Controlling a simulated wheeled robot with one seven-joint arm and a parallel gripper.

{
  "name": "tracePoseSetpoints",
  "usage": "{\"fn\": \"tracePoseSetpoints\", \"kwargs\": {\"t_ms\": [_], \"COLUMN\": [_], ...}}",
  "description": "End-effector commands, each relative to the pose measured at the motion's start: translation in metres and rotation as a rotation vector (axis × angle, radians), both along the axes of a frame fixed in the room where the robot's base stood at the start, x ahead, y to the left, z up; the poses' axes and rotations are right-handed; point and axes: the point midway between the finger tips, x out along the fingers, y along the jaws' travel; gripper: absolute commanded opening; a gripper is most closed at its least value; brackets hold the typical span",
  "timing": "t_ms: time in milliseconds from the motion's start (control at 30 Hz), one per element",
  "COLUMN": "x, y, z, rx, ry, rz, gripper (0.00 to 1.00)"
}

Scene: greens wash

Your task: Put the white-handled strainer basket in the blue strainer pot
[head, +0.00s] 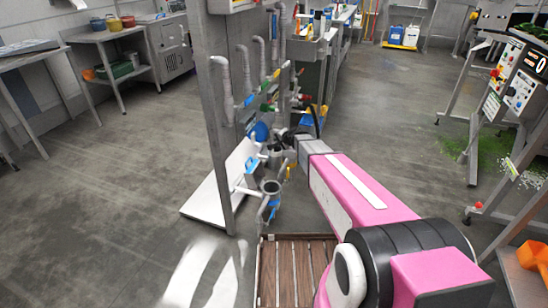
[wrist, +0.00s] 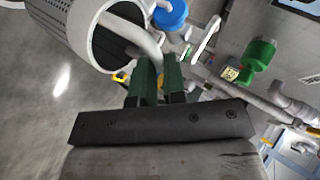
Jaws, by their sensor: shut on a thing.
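The strainer basket (wrist: 68,20) shows in the wrist view at the upper left: a grey perforated cylinder with a pale rim and dark inside, lying tilted. Its white handle curves out from the rim. My gripper (wrist: 158,68) is shut on this handle, between its green fingers. In the head view my gripper (head: 285,139) is small and dark at the arm's end, and I cannot make out the basket clearly against the pipes. An open-topped pot (head: 271,196) with a grey rim and blue below stands low in front of the pipes, apparently the blue strainer pot.
Grey pipes with coloured valves (head: 268,98) line the post (head: 218,110). A round blue part (wrist: 170,12) and a green valve (wrist: 258,54) lie close to my gripper. A slatted wooden pallet (head: 283,270) lies in front. Floor is open at left.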

Motion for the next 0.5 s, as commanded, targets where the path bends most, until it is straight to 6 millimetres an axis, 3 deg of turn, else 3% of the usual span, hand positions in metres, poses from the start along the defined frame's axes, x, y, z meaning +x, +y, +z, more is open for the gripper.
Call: {"fn": "tracePoseSetpoints", "kwargs": {"t_ms": [33,200,333,500], "x": [0.0,-0.008,-0.012,-0.014], "y": [0.006,0.019,0.023,0.024], "z": [-0.023,-0.068,-0.085,-0.091], "rx": [-0.002,-0.008,-0.01,-0.012], "ry": [0.007,0.009,0.01,0.009], "rz": [0.014,0.047,0.059,0.063], "gripper": [0.0,0.0,0.0,0.0]}}
